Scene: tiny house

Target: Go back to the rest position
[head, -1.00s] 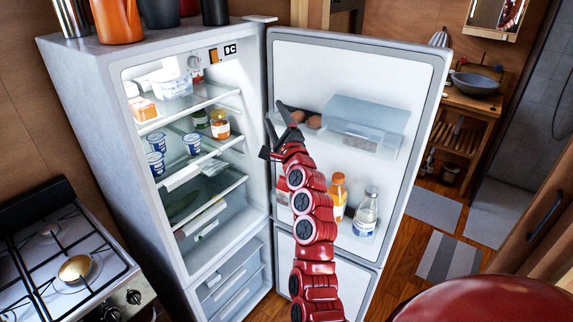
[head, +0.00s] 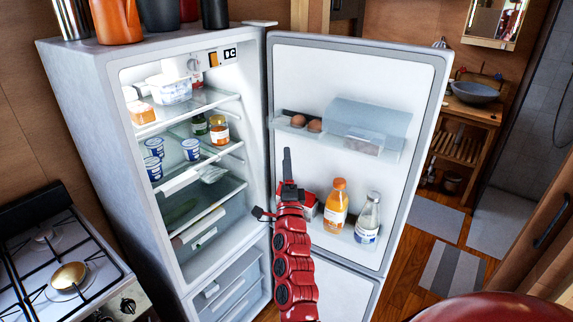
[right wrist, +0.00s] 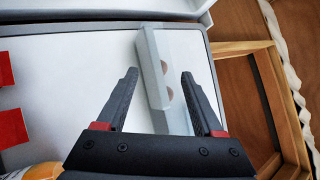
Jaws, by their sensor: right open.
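My right gripper (head: 275,185) is open and empty, in front of the inner side of the open fridge door (head: 330,90). Its red arm comes up from the bottom middle of the head view. In the right wrist view the two black fingers (right wrist: 160,95) are spread apart, with the white door panel and the egg shelf (right wrist: 160,70) beyond them. My left gripper is not in view. The fridge (head: 110,130) stands open, its lit shelves to the left of the right gripper.
Eggs (head: 306,123) sit on the upper shelf. A stove (head: 60,260) stands at the left. Free floor (head: 408,235) shows right of the door.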

